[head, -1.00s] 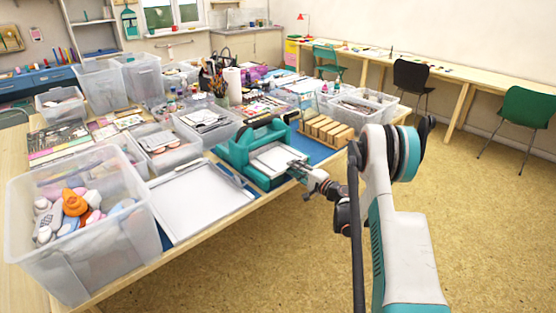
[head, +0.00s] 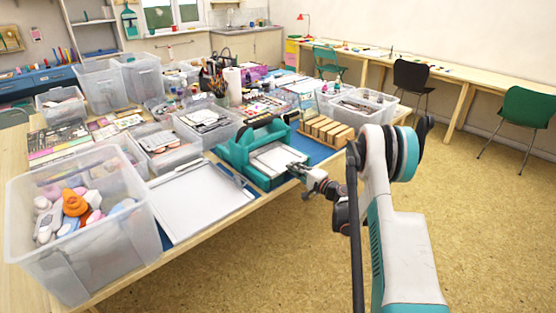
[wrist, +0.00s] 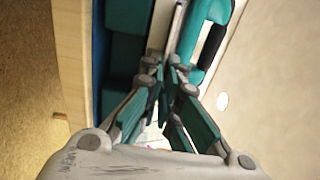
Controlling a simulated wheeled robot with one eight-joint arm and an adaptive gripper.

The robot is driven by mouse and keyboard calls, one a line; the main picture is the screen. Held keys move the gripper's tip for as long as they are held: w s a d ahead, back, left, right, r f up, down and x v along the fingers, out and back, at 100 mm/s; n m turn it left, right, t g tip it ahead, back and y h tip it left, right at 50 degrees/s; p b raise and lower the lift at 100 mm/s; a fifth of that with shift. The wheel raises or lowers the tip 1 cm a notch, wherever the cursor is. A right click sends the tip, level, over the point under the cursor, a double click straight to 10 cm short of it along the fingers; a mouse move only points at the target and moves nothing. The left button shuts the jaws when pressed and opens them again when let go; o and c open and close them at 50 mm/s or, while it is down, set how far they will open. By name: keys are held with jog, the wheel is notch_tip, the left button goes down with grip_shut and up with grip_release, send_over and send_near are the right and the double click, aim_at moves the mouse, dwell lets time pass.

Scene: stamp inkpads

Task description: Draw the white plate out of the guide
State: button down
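The white plate (head: 277,160) lies flat in the teal guide (head: 238,150) on the table, with its near edge towards my gripper (head: 297,168). In the wrist view the plate (wrist: 158,28) shows as a pale strip between teal parts of the guide (wrist: 125,40). My gripper (wrist: 165,75) has its fingertips close together at the plate's near end and looks shut on that edge. The fingers hide the exact contact. How far the plate sits inside the guide is hard to tell.
A pale tray (head: 195,203) lies left of the guide. Wooden blocks (head: 326,130) stand in a row behind right. A clear bin of soft toys (head: 85,235) stands at the front left. The table's front edge is below my gripper, with open floor (head: 450,190) to the right.

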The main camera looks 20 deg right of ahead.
jog(key=v, duration=0.7)
jog(key=shift+s, duration=0.25)
dwell(0.6)
jog(key=shift+s+d, duration=0.1)
jog(key=shift+d, duration=0.05)
jog(key=v, duration=0.7)
dwell(0.7)
jog(key=shift+d+r, duration=0.1)
notch_tip(320, 180, up, 4)
jog(key=shift+f+p, duration=0.1)
jog(key=shift+p, duration=0.6)
dwell(0.3)
